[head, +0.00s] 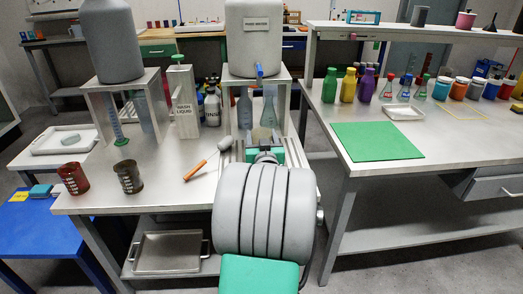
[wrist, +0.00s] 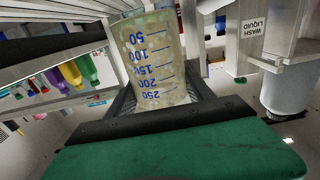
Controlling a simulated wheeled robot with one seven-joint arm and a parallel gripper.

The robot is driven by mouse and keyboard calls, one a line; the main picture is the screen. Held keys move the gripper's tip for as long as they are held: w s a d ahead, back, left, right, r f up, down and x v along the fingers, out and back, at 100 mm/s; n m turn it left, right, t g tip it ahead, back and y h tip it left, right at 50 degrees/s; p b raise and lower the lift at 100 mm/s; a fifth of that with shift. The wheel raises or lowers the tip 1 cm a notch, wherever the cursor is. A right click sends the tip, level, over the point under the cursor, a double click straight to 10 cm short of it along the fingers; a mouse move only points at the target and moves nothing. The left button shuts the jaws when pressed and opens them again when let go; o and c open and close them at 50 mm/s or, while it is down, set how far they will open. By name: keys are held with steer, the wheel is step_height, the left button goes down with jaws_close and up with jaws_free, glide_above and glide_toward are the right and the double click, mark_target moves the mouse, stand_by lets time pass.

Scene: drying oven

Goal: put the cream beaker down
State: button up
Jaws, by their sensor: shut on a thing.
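The cream beaker (wrist: 155,65) fills the middle of the wrist view, with blue volume marks that read upside down. My gripper (wrist: 160,100) is shut on it, one finger on each side. In the head view my gripper (head: 264,150) is at the right part of the left metal bench, in front of the stand with the grey water tank. Only a small part of the cream beaker (head: 262,134) shows there above my gripper, below the blue tap. My arm hides the rest, and I cannot tell whether its base touches anything.
A red beaker (head: 73,179) and a dark brown beaker (head: 128,176) stand at the bench's front left. An orange-handled brush (head: 203,165) lies left of my gripper. A green mat (head: 377,142) lies on the right bench. Bare bench top lies between the brown beaker and the brush.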

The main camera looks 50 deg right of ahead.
step_height(320, 180, down, 3)
steer(key=shift+d+f+b, duration=0.1)
steer(key=shift+f+b, duration=0.1)
steer(key=shift+b, duration=0.55)
steer(key=shift+f+b, duration=0.2)
steer(key=shift+b, duration=0.1)
steer(key=o, duration=1.5)
steer(key=shift+r, duration=0.1)
